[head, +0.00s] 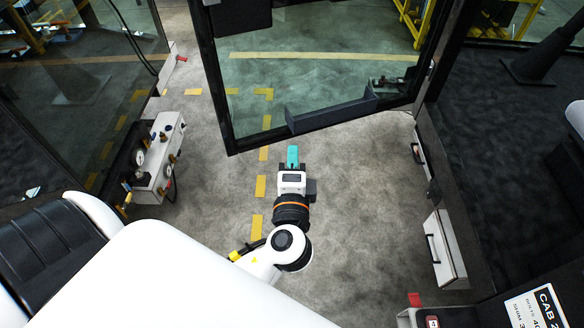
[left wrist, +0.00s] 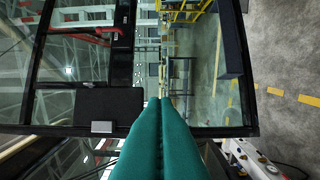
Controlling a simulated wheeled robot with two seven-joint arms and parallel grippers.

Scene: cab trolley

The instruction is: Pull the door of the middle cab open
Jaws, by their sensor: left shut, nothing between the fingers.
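The door (head: 219,103) is a glass panel in a black frame at the upper middle of the head view. It stands at an angle, its right side by the dark cab body on the right and its left edge out over the grey floor. A black box (head: 238,17) is on its upper left part. My left gripper (head: 293,150) has teal fingers, shut and empty, just below the door's lower rail in the picture. In the left wrist view the fingers (left wrist: 160,100) overlap the door frame (left wrist: 60,130); contact cannot be told. My right gripper is out of view.
A white gauge unit (head: 158,158) stands on the left. On the right are a white box with a handle (head: 445,249) and a CAB 2 placard (head: 537,308). Grey floor (head: 340,210) with yellow dashes lies clear between the two sides.

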